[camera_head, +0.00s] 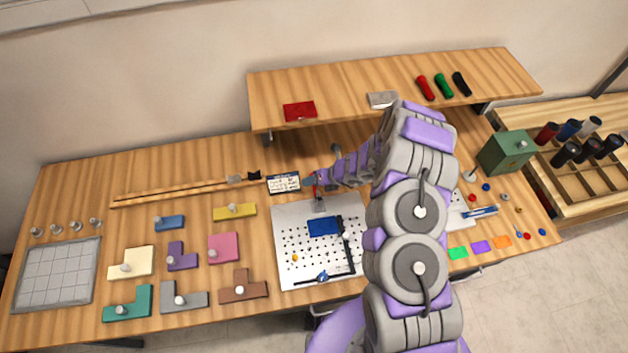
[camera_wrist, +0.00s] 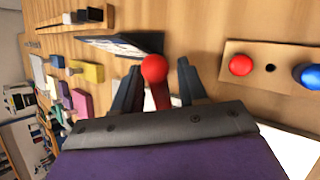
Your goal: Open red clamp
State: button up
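The red clamp (camera_head: 316,185) stands at the back edge of the white perforated plate (camera_head: 283,268), and its grey base shows below the red handle. In the wrist view its red round-ended handle (camera_wrist: 155,70) lies between the two fingers of my gripper (camera_wrist: 157,82). The fingers are apart, with a gap visible on each side of the red knob. In the head view my gripper (camera_head: 323,177) is at the clamp handle, too small to show the fingers clearly. The clamp's lower part is hidden in the wrist view by my gripper.
A blue block (camera_head: 323,227) and black rails lie on the plate. A small printed card stand (camera_head: 284,183) is just left of the clamp. In the wrist view a wooden board (camera_wrist: 270,50) with red and blue knobs is at right. Coloured shape blocks fill the table's left.

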jog(key=shift+s+r, duration=0.1)
jog(key=v, duration=1.7)
jog(key=shift+p, duration=0.45)
jog(key=shift+d, duration=0.1)
